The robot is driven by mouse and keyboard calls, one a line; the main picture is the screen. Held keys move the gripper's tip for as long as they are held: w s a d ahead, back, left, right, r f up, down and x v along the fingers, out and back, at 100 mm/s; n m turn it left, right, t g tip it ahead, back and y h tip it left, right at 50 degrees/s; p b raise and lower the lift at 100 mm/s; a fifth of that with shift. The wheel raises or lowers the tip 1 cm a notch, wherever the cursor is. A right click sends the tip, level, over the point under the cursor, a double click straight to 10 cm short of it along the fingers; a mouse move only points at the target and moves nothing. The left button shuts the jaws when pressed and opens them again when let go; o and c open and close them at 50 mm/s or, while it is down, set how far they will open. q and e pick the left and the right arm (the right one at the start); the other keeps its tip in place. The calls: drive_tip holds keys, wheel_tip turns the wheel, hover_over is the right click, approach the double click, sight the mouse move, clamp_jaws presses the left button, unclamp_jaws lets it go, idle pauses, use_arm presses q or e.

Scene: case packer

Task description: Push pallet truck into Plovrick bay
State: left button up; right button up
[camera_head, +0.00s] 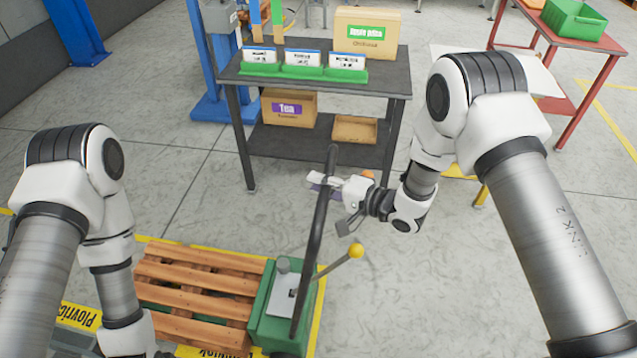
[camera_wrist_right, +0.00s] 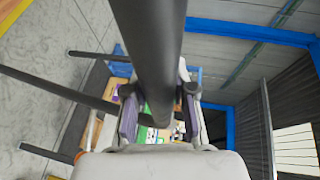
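The pallet truck (camera_head: 282,308) has a green body, a tall black handle (camera_head: 318,215) and a yellow-knobbed lever. It is at the bottom centre of the head view, with a slatted wooden pallet (camera_head: 195,290) to its left. My right gripper (camera_head: 334,204) is beside the handle's upper part, fingers spread. In the right wrist view a dark bar (camera_wrist_right: 152,50) runs between the two fingers (camera_wrist_right: 160,112); firm contact is not visible. My left gripper is out of view.
A dark table (camera_head: 385,78) with green trays and boxes stands just behind the handle, with a lower shelf. A red table (camera_head: 560,30) with a green crate is at the back right. Open grey floor (camera_head: 420,290) lies right of the truck.

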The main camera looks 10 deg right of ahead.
drive_tip(key=o, duration=0.5)
drive_tip(key=shift+w+r, duration=0.2)
drive_tip(key=shift+r, duration=0.2)
drive_tip(key=shift+c, duration=0.2)
drive_tip(key=shift+s+a+f, duration=0.1)
drive_tip(key=shift+a, duration=0.05)
drive_tip(key=v, duration=1.2)
drive_tip(key=shift+f, duration=0.15)
